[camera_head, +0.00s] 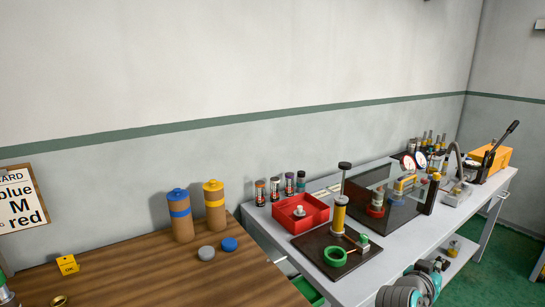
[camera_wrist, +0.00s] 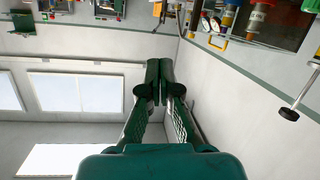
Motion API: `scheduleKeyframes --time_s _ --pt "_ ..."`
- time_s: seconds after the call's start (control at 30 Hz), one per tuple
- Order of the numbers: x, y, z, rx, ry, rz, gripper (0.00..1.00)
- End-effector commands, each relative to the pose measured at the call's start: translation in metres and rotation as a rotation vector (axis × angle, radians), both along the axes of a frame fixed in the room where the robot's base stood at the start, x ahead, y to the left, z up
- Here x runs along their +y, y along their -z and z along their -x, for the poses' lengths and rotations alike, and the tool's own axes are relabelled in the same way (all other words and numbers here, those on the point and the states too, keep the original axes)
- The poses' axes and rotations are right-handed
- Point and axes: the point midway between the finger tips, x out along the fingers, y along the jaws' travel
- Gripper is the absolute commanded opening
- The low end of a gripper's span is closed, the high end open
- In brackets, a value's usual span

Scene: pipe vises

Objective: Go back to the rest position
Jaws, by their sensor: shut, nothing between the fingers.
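My gripper (camera_wrist: 160,78) shows in the wrist view with its two dark green fingers together and nothing between them. It points out over open space, and the picture there is turned upside down, with bench things along the top edge. In the head view, a grey and teal part of my arm shows at the bottom right, in front of the grey bench (camera_head: 372,283). The fingertips cannot be made out in the head view. My gripper touches nothing that I can see.
The grey bench holds a red tray (camera_head: 300,214), a dark board with a yellow cylinder (camera_head: 339,215) and green ring (camera_head: 335,256), a dark clear panel, gauges and a lever press (camera_head: 490,158). A wooden table (camera_head: 150,270) at left holds two capped brown cylinders.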

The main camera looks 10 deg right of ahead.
Motion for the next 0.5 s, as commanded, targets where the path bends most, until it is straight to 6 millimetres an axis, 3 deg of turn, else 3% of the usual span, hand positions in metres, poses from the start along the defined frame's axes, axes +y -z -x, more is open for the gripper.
scheduleKeyframes --time_s 0.27,0.5 --pt "0.053 0.075 0.015 0.068 -0.198 0.016 0.00" --pt "0.115 0.140 0.050 0.107 -0.408 0.018 0.00"
